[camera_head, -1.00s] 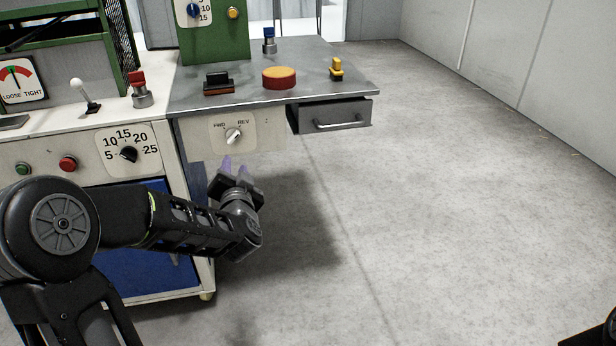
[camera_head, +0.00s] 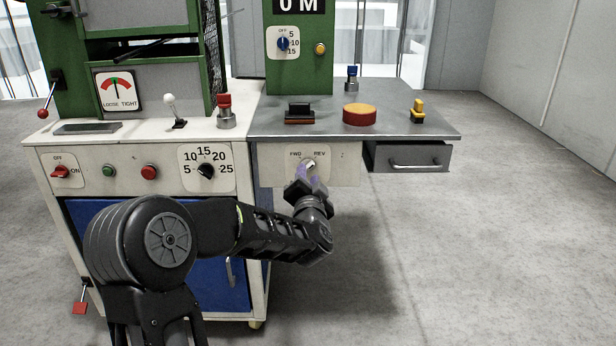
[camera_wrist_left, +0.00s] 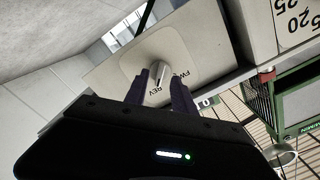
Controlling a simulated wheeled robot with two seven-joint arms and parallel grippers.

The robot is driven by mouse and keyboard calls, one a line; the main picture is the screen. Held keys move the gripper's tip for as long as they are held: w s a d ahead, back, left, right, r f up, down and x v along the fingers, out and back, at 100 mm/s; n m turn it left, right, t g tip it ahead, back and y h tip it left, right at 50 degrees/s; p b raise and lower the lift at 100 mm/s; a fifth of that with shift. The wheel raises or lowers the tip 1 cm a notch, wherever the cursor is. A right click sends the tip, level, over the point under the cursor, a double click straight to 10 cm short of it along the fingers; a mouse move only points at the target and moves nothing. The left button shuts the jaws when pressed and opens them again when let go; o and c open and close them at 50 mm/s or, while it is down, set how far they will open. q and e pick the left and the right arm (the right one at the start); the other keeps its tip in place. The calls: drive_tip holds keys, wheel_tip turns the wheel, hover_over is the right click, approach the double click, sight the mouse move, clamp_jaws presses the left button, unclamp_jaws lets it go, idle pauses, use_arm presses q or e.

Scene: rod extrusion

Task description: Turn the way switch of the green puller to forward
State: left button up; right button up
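The way switch (camera_head: 311,163) is a small pale knob on a cream plate marked FWD and REV, on the panel below the grey tabletop. The gripper is open; contact with the knob cannot be told. Which mark the knob points to is not clear. My right gripper is out of view.
A grey drawer (camera_head: 408,157) juts out right of the switch panel. A white cabinet (camera_head: 130,158) with a numbered dial (camera_head: 206,171) and buttons stands left. Floor at right is clear.

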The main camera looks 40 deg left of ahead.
sight(308, 167)
use_arm(q)
drive_tip(key=shift+x, duration=1.15)
drive_tip(key=shift+c, duration=0.2)
clamp_jaws()
